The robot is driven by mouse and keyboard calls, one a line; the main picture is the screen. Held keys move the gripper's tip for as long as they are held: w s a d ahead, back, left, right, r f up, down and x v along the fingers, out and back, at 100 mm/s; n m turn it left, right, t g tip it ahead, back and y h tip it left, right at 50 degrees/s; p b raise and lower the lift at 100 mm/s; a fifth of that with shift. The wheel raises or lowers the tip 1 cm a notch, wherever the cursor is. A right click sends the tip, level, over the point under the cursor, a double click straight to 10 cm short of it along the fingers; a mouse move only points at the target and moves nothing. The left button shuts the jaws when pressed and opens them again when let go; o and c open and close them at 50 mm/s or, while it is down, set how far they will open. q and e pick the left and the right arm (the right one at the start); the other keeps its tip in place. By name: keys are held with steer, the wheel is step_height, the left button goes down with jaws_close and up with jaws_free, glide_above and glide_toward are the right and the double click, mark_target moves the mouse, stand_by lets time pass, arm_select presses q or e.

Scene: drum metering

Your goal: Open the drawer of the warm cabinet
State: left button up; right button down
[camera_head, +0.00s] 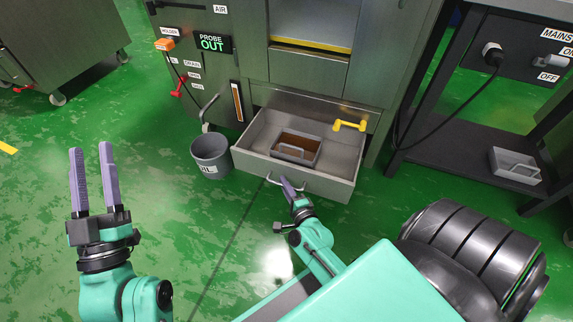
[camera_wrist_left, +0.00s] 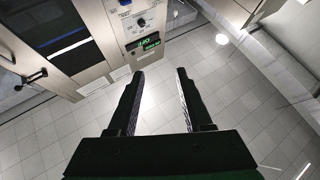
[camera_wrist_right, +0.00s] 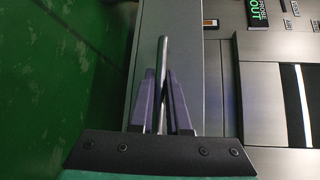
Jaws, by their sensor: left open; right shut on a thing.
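The drawer (camera_head: 326,183) of the grey cabinet (camera_head: 262,98) stands pulled out in the head view. A small box with a handle and brown contents (camera_head: 297,148) and a yellow tool (camera_head: 349,125) show in it. My right gripper (camera_head: 288,187) is at the drawer's front and shut on the bar handle (camera_head: 318,192). In the right wrist view the handle (camera_wrist_right: 161,75) runs between the fingers (camera_wrist_right: 163,105). My left gripper (camera_head: 91,180) is open and empty, raised at the left, apart from the cabinet; its spread fingers also show in the left wrist view (camera_wrist_left: 160,100).
A grey bucket (camera_head: 211,155) stands on the floor just left of the drawer. A black stand (camera_head: 455,150) with a grey caddy (camera_head: 515,166) on its shelf is at the right, with a cable hanging.

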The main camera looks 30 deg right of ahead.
steer(key=shift+s+a, duration=0.1)
arm_select(q)
steer(key=shift+d+f, duration=0.1)
steer(key=shift+f, duration=0.4)
arm_select(e)
steer(key=c, duration=0.9)
jaws_free()
